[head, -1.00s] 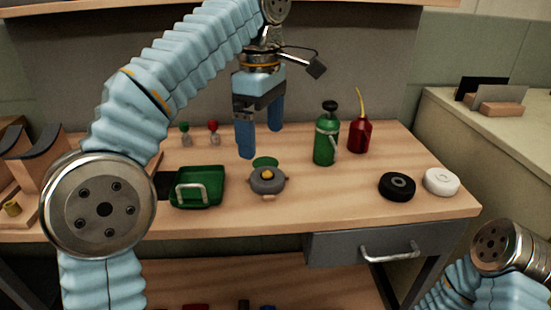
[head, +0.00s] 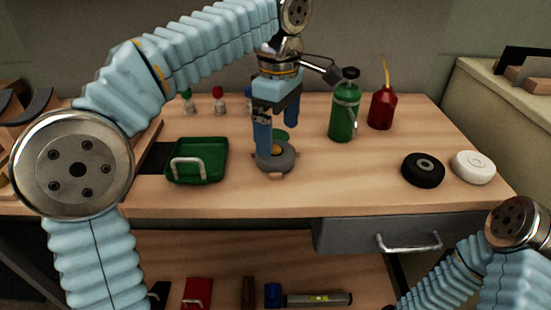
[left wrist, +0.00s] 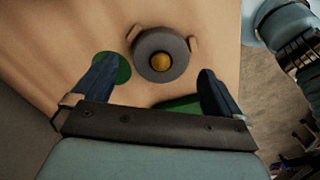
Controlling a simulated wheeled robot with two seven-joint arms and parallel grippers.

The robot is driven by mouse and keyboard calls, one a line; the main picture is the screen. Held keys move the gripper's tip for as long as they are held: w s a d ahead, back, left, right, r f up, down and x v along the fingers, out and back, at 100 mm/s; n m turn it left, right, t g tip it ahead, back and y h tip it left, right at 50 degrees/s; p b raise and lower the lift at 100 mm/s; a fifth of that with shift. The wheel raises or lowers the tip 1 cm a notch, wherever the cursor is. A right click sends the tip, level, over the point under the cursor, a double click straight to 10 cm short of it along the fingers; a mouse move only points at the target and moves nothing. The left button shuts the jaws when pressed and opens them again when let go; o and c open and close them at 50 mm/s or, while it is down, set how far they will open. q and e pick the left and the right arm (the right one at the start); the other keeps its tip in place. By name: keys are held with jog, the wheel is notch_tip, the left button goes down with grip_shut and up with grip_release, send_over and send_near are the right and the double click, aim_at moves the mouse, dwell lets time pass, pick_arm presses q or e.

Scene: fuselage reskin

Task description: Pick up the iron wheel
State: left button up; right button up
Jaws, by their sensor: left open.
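A grey round wheel (head: 277,161) with a brass-coloured centre, the one that looks most like iron, lies on the workbench right of the green tray. Small tan blocks touch its rim. My left gripper (head: 277,136) points down over it, open and empty, with one finger hiding part of the wheel in the head view. In the left wrist view the wheel (left wrist: 150,66) shows whole, between and slightly beyond the fingertips of the gripper (left wrist: 157,72). I cannot tell whether the fingers touch it. My right gripper is out of view; only that arm shows at lower right.
A green tray (head: 210,171) with a handle stands left of the wheel. A green bottle (head: 343,110) and red oil can (head: 382,108) stand behind right. A black wheel (head: 408,171) and white wheel (head: 472,167) lie at right.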

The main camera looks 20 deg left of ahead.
aim_at(277, 151)
pick_arm(q)
notch_tip(277, 151, down, 4)
jog(key=shift+s+f+b, duration=0.1)
jog(key=shift+b, duration=0.25)
jog(key=c, duration=1.4)
